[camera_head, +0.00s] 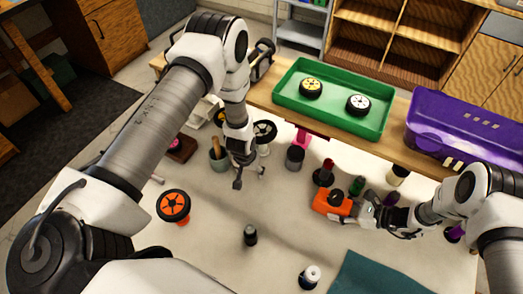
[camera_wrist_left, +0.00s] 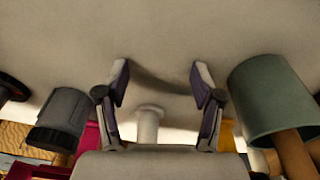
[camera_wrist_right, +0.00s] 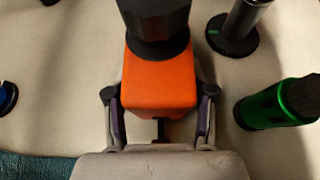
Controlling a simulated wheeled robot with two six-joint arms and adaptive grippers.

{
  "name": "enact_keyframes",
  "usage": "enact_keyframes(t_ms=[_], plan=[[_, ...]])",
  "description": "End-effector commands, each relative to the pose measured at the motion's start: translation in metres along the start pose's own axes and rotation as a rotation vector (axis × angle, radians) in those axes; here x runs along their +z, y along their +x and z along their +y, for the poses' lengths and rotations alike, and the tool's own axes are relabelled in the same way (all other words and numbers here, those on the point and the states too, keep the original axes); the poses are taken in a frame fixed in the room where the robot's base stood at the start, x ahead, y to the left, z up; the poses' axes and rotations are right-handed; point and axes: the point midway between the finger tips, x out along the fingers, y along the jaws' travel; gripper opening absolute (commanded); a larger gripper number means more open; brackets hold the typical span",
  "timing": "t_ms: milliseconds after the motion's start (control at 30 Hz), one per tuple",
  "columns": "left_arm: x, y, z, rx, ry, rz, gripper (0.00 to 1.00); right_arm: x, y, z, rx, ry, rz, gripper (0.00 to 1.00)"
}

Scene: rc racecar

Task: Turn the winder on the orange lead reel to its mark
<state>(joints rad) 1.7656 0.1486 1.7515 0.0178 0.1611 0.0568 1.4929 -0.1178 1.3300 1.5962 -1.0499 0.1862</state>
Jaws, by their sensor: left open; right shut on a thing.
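The orange reel (camera_head: 173,206), a round orange face with a black rim and dark centre, stands on the left of the table in the head view. Its winder and mark are too small to make out. My left gripper (camera_head: 249,178) hangs open and empty to the right of the reel, apart from it; its spread fingers also show in the left wrist view (camera_wrist_left: 160,85). My right gripper (camera_head: 357,211) is shut on an orange block-shaped thing with a black round part (camera_head: 332,203). The block's orange face fills the space between the fingers in the right wrist view (camera_wrist_right: 160,85).
A green tray (camera_head: 290,101) with two wheels and a purple case (camera_head: 450,130) lie at the back. A grey-green cup (camera_head: 218,160) stands left of my left gripper. A dark bottle (camera_head: 250,235), a white-topped bottle (camera_head: 310,276) and a teal mat (camera_head: 370,275) are in front.

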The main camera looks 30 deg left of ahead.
Motion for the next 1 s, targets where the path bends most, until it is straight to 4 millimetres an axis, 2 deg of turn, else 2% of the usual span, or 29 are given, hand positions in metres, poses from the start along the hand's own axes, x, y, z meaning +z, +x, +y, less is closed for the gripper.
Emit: enact_keyframes(t_ms=[200,267,333,367,467,500,567,667,733,800,900,1000], plan=[[-0.002,-0.001,0.002,0.003,0.02,0.013,0.67,0.0,0.0,0.0,0.0,0.0,0.0,0.23],[-0.007,-0.004,0.008,0.011,0.071,0.046,0.67,0.0,0.0,0.0,0.0,0.0,0.0,0.23],[-0.018,-0.011,0.023,0.032,0.189,0.12,0.67,0.0,0.0,0.0,0.0,0.0,0.0,0.23],[-0.024,-0.015,0.033,0.047,0.26,0.166,0.67,0.0,0.0,0.0,0.0,0.0,0.0,0.23],[-0.043,-0.042,0.085,0.134,0.556,0.365,0.67,0.0,0.0,0.0,0.0,0.0,0.0,0.23],[-0.047,-0.054,0.109,0.191,0.679,0.459,0.67,0.0,0.0,0.0,0.0,0.0,0.0,0.23],[-0.049,-0.063,0.138,0.311,0.808,0.596,0.67,-0.001,0.0,0.0,0.0,0.0,0.0,0.23],[-0.036,-0.085,0.178,0.555,0.948,0.794,0.67,0.0,0.0,0.0,0.0,0.0,0.0,0.23],[-0.019,-0.105,0.198,0.739,1.01,0.906,0.67,0.0,0.0,0.0,0.0,0.0,0.0,0.23],[0.0,-0.126,0.208,0.908,1.042,0.988,0.67,0.0,0.0,0.0,0.0,0.0,0.0,0.23],[0.021,-0.149,0.212,1.088,1.055,1.059,0.67,0.0,0.0,0.0,0.0,0.0,0.0,0.23],[0.033,-0.159,0.212,1.179,1.055,1.086,0.67,0.0,0.0,0.0,0.0,0.0,0.0,0.23]])
